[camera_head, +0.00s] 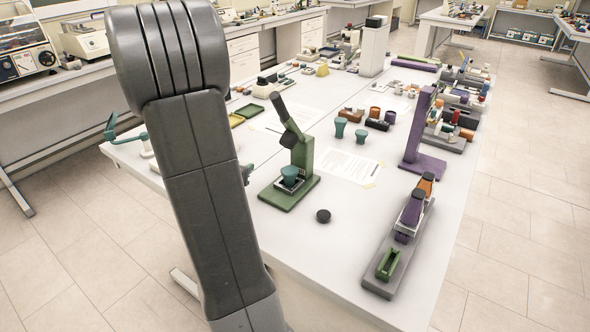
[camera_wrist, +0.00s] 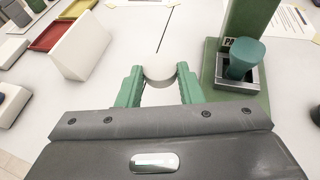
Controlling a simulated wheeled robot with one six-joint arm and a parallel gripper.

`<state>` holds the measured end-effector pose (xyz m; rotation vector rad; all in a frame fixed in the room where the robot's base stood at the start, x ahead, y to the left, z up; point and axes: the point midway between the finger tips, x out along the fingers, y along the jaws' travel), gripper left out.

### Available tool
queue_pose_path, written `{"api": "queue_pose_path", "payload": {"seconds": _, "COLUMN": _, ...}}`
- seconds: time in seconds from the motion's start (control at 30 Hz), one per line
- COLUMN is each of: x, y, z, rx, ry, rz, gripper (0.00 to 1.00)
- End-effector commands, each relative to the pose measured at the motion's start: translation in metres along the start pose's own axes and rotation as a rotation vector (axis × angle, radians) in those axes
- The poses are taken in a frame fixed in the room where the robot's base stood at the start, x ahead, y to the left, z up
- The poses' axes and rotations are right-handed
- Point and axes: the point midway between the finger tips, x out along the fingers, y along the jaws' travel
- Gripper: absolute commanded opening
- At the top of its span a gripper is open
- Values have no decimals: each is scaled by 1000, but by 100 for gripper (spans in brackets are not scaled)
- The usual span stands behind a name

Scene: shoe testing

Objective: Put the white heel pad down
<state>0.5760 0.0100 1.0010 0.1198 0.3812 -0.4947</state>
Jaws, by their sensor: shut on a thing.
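In the wrist view, the white heel pad (camera_wrist: 160,68) sits between the two green fingers of my gripper (camera_wrist: 160,83). The fingers are shut on its sides, and its rounded top shows. I cannot tell whether its underside touches the table. Right of my gripper stands a green test stand (camera_wrist: 224,80) with a teal piece (camera_wrist: 245,55) in its square holder. In the head view, my own arm hides the pad and most of my gripper. The same green stand (camera_head: 301,160) shows just right of my arm, with the teal piece (camera_head: 289,174) in it.
A white wedge-shaped block (camera_wrist: 82,50) stands left of my gripper, with a red tray (camera_wrist: 52,33) beyond it. A black round piece (camera_head: 323,215) lies in front of the green stand. A purple stand (camera_head: 416,140) and a grey rail (camera_head: 415,250) are at the right.

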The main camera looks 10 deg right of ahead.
Motion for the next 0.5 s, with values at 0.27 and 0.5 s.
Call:
{"api": "queue_pose_path", "payload": {"seconds": 0.27, "x": -77, "y": -18, "z": -3, "rx": 102, "ry": -6, "rz": -263, "gripper": 9}}
{"api": "queue_pose_path", "payload": {"seconds": 0.5, "x": -121, "y": -31, "z": -16, "rx": 148, "ry": -6, "rz": -388, "gripper": 9}}
